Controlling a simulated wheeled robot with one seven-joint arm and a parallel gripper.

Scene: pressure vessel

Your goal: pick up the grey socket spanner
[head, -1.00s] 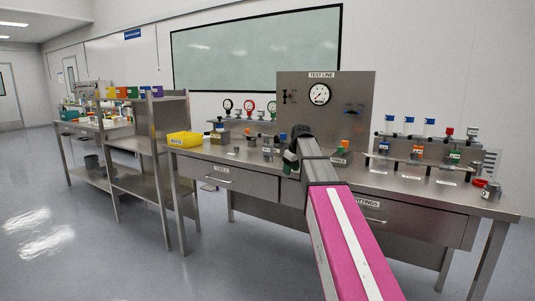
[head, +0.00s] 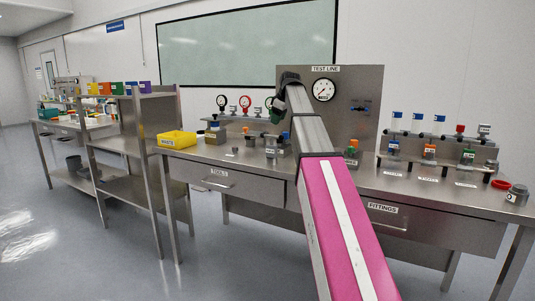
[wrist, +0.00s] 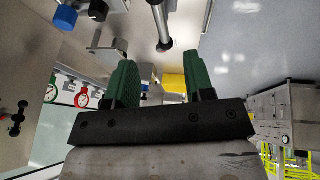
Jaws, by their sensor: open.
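I cannot pick out the grey socket spanner with certainty in either view. In the wrist view, a grey metal rod with a thicker dark-ended tip (wrist: 162,30) shows beyond the fingers; I cannot tell whether it is the spanner. My gripper (wrist: 164,78) has two green fingers, apart, with nothing seen between them. In the head view my gripper (head: 278,108) is small and partly hidden behind my arm, in front of the test panel's left edge. The steel bench (head: 215,158) has a closed drawer labelled TOOLS (head: 222,184).
A yellow bin (head: 177,139) sits at the bench's left end. The test-line panel (head: 355,90) rises at the back. Bottles and fittings (head: 430,152) stand right. A steel shelf (head: 128,140) adjoins the bench's left. The floor in front is clear.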

